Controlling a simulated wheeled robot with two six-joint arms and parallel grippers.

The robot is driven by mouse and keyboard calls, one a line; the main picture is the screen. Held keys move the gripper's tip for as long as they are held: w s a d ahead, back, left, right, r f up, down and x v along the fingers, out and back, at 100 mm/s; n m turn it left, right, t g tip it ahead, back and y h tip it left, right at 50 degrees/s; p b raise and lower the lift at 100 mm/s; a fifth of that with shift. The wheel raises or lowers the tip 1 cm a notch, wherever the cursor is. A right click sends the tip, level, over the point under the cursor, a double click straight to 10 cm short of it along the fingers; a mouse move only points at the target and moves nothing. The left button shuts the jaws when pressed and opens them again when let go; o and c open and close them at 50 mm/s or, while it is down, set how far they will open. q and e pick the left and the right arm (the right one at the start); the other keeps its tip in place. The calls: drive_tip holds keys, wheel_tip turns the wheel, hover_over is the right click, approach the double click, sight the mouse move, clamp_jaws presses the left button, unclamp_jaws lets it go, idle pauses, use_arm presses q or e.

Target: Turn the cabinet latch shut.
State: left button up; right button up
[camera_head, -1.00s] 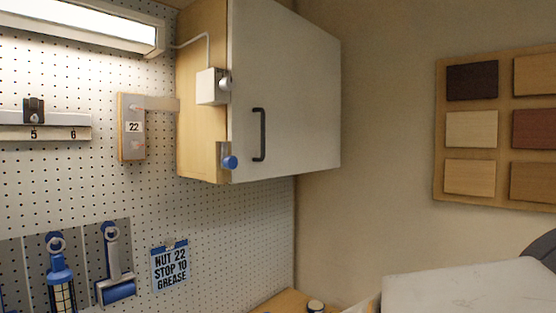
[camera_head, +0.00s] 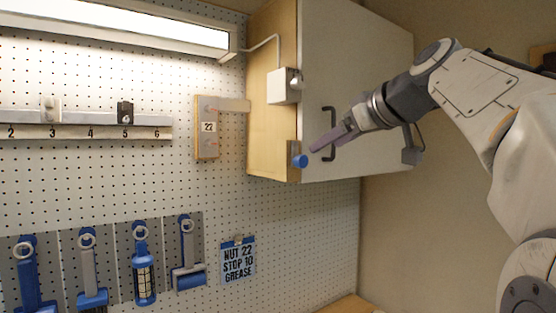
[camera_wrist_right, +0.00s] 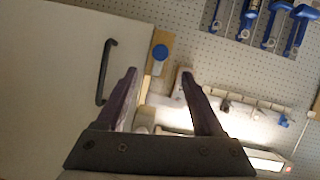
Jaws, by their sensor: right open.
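The wall cabinet (camera_head: 268,95) has a pale door (camera_head: 355,75) that appears closed, with a dark bar handle (camera_head: 332,135). The blue latch knob (camera_head: 299,161) sits on a metal plate at the cabinet's lower front edge, left of the handle. My right gripper (camera_head: 322,143) reaches in from the right, its tips close to the knob and in front of the handle. In the right wrist view the gripper (camera_wrist_right: 159,76) is open and empty. The blue knob (camera_wrist_right: 160,52) lies beyond its fingertips, between them in the picture. My left gripper is not in view.
A white box (camera_head: 284,86) with a cable is mounted above the knob. A sign (camera_head: 238,261) and several blue-handled tools hang lower down. The space just below the cabinet is clear.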

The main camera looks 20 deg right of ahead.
sight(303, 160)
drive_tip(key=p+x, duration=0.2)
drive_tip(key=x, duration=0.6)
drive_tip(key=shift+w+a+f, duration=0.1)
drive_tip(key=shift+w+a, duration=0.1)
drive_tip(key=shift+w, duration=0.1)
drive_tip(key=shift+w+a+f+p, duration=0.1)
drive_tip(key=shift+w+f+p, duration=0.25)
drive_tip(key=shift+w, duration=0.1)
drive_tip(key=shift+r, duration=0.1)
clamp_jaws()
